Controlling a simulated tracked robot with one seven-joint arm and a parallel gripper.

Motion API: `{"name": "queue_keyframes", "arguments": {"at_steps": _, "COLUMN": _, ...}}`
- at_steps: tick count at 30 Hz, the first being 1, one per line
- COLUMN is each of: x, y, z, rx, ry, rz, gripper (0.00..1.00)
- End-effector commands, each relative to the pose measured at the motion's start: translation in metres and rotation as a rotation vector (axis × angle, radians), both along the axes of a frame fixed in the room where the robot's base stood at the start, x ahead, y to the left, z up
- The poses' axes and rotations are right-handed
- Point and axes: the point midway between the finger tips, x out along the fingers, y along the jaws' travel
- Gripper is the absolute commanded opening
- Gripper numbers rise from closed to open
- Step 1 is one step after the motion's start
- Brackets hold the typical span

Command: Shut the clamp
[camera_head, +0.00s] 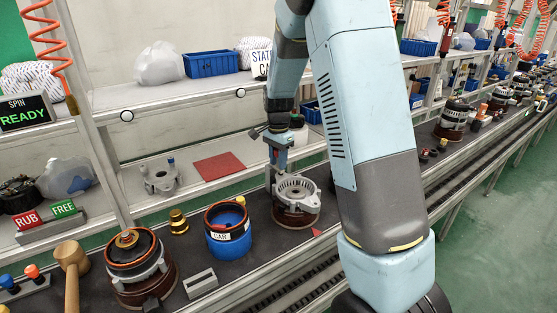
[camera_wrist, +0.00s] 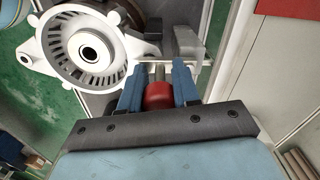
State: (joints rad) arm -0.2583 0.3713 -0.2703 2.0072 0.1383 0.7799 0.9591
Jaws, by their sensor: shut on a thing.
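My gripper (camera_wrist: 159,84) is shut on the red handle (camera_wrist: 159,97) of the clamp, with a blue finger on each side of it. A metal stem runs from the handle toward a thin metal bar beyond the fingertips. The pale alternator housing (camera_wrist: 90,50), with slots around a central bore, lies beside the clamp at upper left in the wrist view. In the head view my gripper (camera_head: 277,152) points down at the back edge of the housing (camera_head: 297,191), which sits on a dark red-brown base. The clamp is mostly hidden there.
A blue can (camera_head: 228,239) and a small brass part (camera_head: 178,221) stand left of the housing. Another alternator unit (camera_head: 138,262) and a wooden mallet (camera_head: 71,262) are farther left. A red mat (camera_head: 219,168) lies on the shelf behind. The shelf edge is close to my gripper.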

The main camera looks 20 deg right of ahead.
Motion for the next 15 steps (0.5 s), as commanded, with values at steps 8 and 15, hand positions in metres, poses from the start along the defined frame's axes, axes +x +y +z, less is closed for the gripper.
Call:
{"name": "queue_keyframes", "arguments": {"at_steps": 8, "x": -0.0008, "y": 0.0009, "z": -0.0005, "rx": 0.000, "ry": 0.002, "rz": -0.009, "gripper": 0.35}}
{"name": "queue_keyframes", "arguments": {"at_steps": 15, "x": -0.0004, "y": 0.0007, "z": -0.0002, "rx": 0.000, "ry": 0.001, "rz": -0.009, "gripper": 0.57}}
